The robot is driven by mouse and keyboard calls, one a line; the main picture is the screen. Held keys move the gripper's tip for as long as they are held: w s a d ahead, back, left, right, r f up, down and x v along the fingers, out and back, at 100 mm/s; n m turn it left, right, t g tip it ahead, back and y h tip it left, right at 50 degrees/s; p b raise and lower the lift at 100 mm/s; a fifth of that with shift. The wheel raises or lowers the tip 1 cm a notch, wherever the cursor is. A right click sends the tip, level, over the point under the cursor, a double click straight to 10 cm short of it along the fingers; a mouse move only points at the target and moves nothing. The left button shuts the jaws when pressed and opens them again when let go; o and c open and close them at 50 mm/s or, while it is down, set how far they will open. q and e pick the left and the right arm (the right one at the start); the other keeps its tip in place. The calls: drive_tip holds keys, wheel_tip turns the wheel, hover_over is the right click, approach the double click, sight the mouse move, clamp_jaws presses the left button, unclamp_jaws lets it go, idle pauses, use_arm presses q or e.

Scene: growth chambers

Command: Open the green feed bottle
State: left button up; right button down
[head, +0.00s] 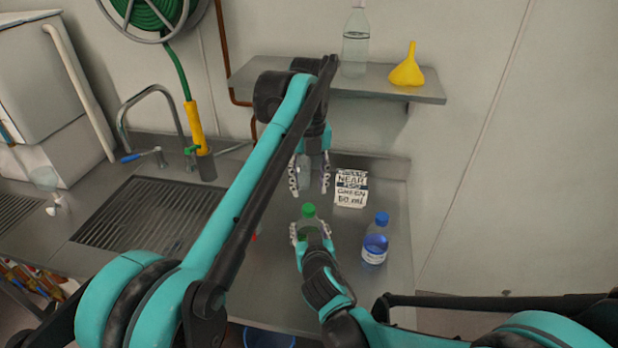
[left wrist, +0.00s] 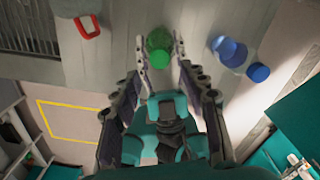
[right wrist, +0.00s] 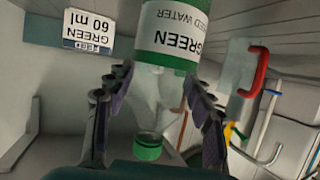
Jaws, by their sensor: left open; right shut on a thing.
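The green feed bottle has a green cap (head: 309,210) and stands upright over the steel counter. My right gripper (head: 311,232) is shut around its body. The right wrist view, upside down, shows the green label (right wrist: 170,40) and the cap (right wrist: 148,147), which looks seated. My left gripper (head: 310,189) points down, open, with its fingertips above or behind the cap. In the left wrist view the cap (left wrist: 158,58) appears between the left fingers (left wrist: 160,48); the height gap is hard to judge. No contact with the cap is clear.
A blue bottle (head: 374,240) stands to the right. A sign (head: 351,188) reading green 60 ml is behind. A clear vessel with a red handle (right wrist: 262,75) is near, mostly hidden by my arm. A sink (head: 150,225) is left; a shelf (head: 250,76) holds a yellow funnel (head: 407,70).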

sight(309, 207)
use_arm(q)
wheel_tip(309, 207, down, 6)
drive_tip(key=shift+f, duration=0.2)
clamp_jaws()
